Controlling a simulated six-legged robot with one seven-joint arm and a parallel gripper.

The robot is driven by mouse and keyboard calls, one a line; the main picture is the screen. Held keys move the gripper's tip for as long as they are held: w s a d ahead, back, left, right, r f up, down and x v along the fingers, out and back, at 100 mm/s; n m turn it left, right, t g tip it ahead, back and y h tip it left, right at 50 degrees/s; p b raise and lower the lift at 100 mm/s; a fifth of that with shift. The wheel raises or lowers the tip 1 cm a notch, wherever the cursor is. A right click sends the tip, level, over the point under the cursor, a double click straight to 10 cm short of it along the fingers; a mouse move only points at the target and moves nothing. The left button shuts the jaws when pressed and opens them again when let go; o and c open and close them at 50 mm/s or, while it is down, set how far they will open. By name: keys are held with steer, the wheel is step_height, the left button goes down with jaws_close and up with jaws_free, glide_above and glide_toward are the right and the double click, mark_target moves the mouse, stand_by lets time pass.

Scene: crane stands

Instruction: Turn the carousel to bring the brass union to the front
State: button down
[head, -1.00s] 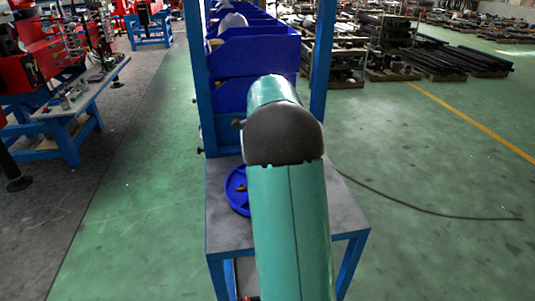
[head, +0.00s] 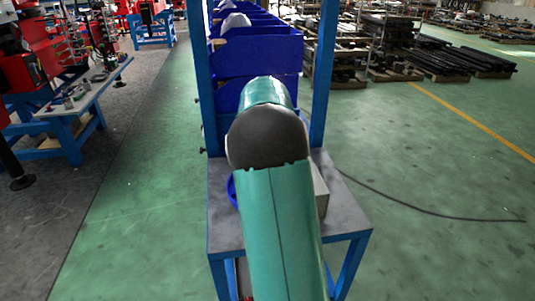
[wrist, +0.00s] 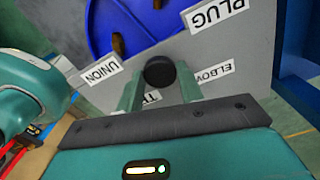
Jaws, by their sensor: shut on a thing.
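The blue carousel (wrist: 135,25) fills the top of the wrist view, with two small brass-coloured pieces on it, one at the left (wrist: 117,43) and one at the top edge (wrist: 158,4). I cannot tell which piece is the union. In the head view, only the carousel's left rim (head: 231,190) shows beside my arm. My gripper (wrist: 158,80) is shut on a dark round knob (wrist: 159,69), in front of the carousel in the wrist view. What the knob is fixed to is hidden. The gripper is hidden in the head view.
A grey panel (wrist: 215,48) carries labels: UNION (wrist: 102,71), PLUG (wrist: 218,14), ELBOW (wrist: 213,74) and one partly hidden. The grey-topped stand (head: 343,210) has blue posts (head: 322,80). Blue bins (head: 262,55) stand behind my arm. A cable (head: 420,209) lies on the floor.

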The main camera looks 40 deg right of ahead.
steer(key=shift+m, duration=6.1)
steer(key=c, duration=0.9)
jaws_free()
step_height(320, 180, up, 14)
